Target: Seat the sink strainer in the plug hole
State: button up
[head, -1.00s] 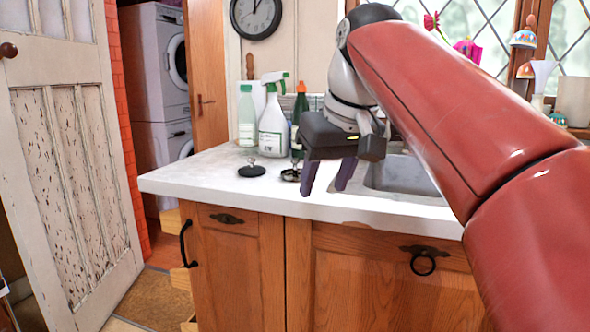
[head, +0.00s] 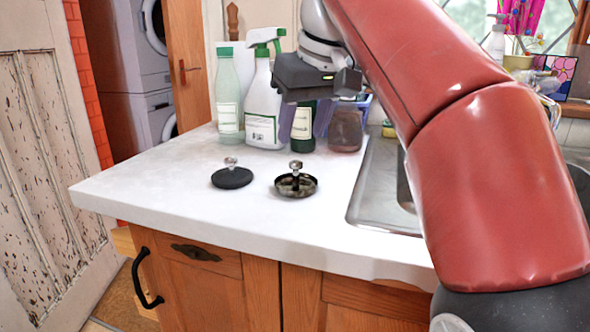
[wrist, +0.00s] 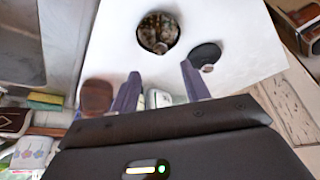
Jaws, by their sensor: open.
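The sink strainer, a dark metal basket with a small knob (head: 296,187), stands upright on the white counter left of the sink. The wrist view shows it near the top (wrist: 158,33). A flat black plug with a similar knob (head: 231,178) lies to its left, apart from it; it also shows in the wrist view (wrist: 205,55). My gripper (head: 306,128) is open and empty, above the back of the counter by the bottles. In the wrist view its fingers (wrist: 160,73) point towards the strainer, with a gap. The sink (head: 385,185) is partly behind my arm; the plug hole is hidden.
A pale green bottle (head: 228,95), a white spray bottle (head: 263,115), a dark green bottle (head: 303,130) and a brown jar (head: 345,130) stand close behind the gripper. The counter's front left is clear.

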aim_at(295, 161)
jog(key=x, duration=0.7)
jog(key=shift+s+f+b, duration=0.25)
jog(key=shift+s+b, duration=0.1)
jog(key=shift+s, duration=0.05)
grip_shut()
jog(key=shift+r, duration=0.15)
